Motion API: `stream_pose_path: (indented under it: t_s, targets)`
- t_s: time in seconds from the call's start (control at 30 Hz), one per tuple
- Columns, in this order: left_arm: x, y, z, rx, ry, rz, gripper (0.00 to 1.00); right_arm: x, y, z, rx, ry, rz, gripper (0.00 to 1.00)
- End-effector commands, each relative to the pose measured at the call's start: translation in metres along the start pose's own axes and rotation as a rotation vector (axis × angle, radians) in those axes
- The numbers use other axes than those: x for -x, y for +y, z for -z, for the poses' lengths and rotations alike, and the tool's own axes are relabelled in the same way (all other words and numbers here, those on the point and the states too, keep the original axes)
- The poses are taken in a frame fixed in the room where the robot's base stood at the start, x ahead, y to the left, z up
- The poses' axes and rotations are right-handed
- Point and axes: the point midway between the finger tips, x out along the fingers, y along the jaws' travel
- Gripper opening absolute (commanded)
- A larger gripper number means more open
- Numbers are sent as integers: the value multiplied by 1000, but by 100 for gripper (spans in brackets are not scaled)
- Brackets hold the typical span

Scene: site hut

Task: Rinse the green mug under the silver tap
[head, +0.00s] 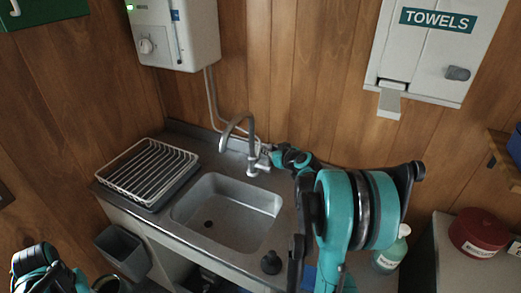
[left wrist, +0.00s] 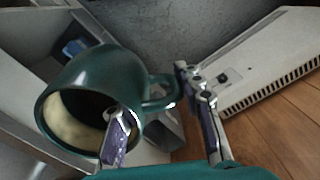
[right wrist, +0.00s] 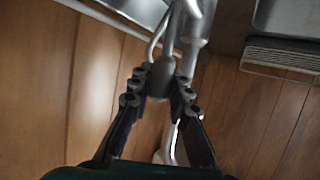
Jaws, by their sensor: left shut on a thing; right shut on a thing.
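The green mug (left wrist: 85,80) is large in the left wrist view, tilted with its pale inside and open mouth showing. My left gripper (left wrist: 160,112) is shut on it, one finger inside the mouth and the other out by the handle. The silver tap (head: 238,128) arches over the sink (head: 250,228) in the head view; I see no water from its spout. My right gripper (head: 272,156) is at the tap's base, on its right. In the right wrist view the fingers (right wrist: 160,88) close around a grey part of the tap (right wrist: 160,78).
A wire dish rack (head: 150,170) stands left of the sink. A black plug (head: 271,262) sits on the front rim. A grey bin (head: 122,252) is below the counter. A water heater (head: 175,35) and a towel dispenser (head: 420,50) hang on the wall. A soap bottle (head: 388,258) stands right.

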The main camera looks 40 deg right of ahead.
Motion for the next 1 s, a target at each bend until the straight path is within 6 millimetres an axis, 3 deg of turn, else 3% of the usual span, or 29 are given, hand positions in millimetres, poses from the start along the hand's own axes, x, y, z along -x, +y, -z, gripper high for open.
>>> stream_pose_path:
  t_s: [0.13, 0.43, 0.47, 0.53, 0.87, 1.0]
  targets:
    - [-10, 0, 0, 0, 0, 0, 0, 4, -8, -4, 63, 54, -27, 0]
    - [-9, 0, 0, 0, 0, 0, 0, 6, -9, -3, 84, 66, -36, 0]
    - [-9, 0, 0, 0, 0, 0, 0, 6, -9, -3, 84, 66, -36, 20]
    - [-9, 0, 0, 0, 0, 0, 0, 6, -9, -3, 84, 66, -36, 39]
    - [-9, 0, 0, 0, 0, 0, 0, 7, -9, -3, 83, 66, -36, 40]
    - [-9, 0, 0, 0, 0, 0, 0, 20, -8, -4, 81, 66, -38, 40]
